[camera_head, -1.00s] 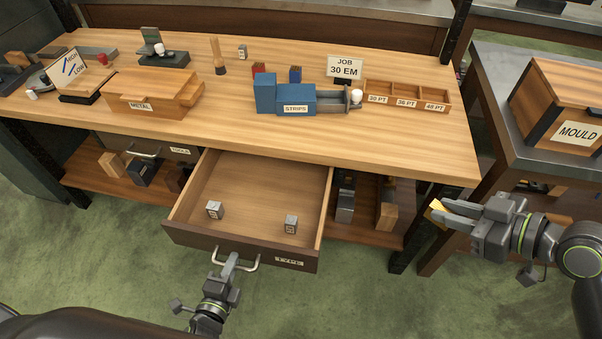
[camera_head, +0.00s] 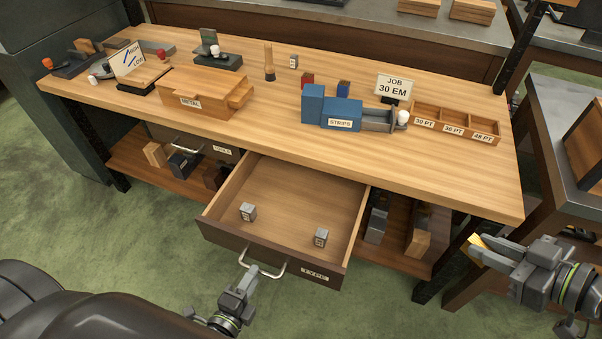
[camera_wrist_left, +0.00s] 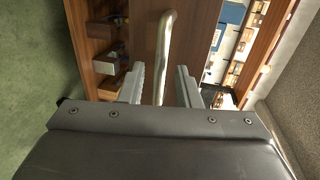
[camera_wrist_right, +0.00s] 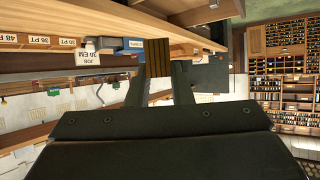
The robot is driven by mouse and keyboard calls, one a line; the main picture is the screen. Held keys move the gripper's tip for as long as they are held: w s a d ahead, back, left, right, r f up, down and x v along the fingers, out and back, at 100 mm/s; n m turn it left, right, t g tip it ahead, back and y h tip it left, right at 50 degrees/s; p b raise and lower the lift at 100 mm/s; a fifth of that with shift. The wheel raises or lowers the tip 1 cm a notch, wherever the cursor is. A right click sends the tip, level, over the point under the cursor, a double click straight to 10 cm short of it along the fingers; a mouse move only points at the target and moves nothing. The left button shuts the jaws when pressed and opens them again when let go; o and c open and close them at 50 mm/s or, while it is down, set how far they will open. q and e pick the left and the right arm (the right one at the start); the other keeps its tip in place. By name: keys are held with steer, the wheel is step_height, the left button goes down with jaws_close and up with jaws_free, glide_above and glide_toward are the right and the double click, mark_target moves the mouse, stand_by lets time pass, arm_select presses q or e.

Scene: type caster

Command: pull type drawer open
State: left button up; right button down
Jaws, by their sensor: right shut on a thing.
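The type drawer (camera_head: 315,275), labelled TYPE, stands pulled out from under the bench with two small grey type blocks (camera_head: 248,212) (camera_head: 320,237) inside. Its metal bow handle (camera_head: 270,272) is on the front. My left gripper (camera_head: 250,281) is at the left part of the handle. In the left wrist view the handle (camera_wrist_left: 165,45) runs between the parted fingers (camera_wrist_left: 160,88), with gaps on both sides. My right gripper (camera_head: 478,248) is shut on a flat yellowish piece (camera_head: 474,240), away to the right of the drawer; the piece looks striped brown in the right wrist view (camera_wrist_right: 157,56).
The bench top (camera_head: 400,165) carries the METAL box (camera_head: 200,97), the blue STRIPS box (camera_head: 340,115), the JOB 30 EM sign (camera_head: 393,86) and a sectioned tray (camera_head: 455,125). A closed drawer (camera_head: 222,150) is left of the type drawer. Green floor lies in front.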

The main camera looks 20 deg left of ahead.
arm_select(q)
steer(key=v, duration=0.8)
steer(key=shift+s+b, duration=0.4)
arm_select(e)
steer(key=shift+f, duration=0.4)
steer(key=shift+r+p, duration=0.7)
arm_select(q)
steer(key=s+a+f+n+g+y, duration=0.1)
steer(key=s+f+n+g, duration=0.15)
steer(key=f, duration=0.45)
steer(key=s+a+f+n+g+p, duration=0.1)
steer(key=f+n+g, duration=0.1)
steer(key=f+n, duration=0.35)
steer(key=s+a+f+n+g+y, duration=0.1)
steer(key=a+f+n+g, duration=0.15)
steer(key=f, duration=0.55)
arm_select(e)
steer(key=shift+r, duration=0.5)
steer(key=shift+r+p, duration=0.9)
arm_select(q)
steer(key=s+a+f+n+g, duration=0.3)
steer(key=s+f+n+g, duration=0.4)
steer(key=s+f, duration=0.3)
steer(key=shift+s+a+f+n, duration=0.2)
steer(key=shift+s+f+n, duration=0.05)
steer(key=shift+s+n, duration=0.5)
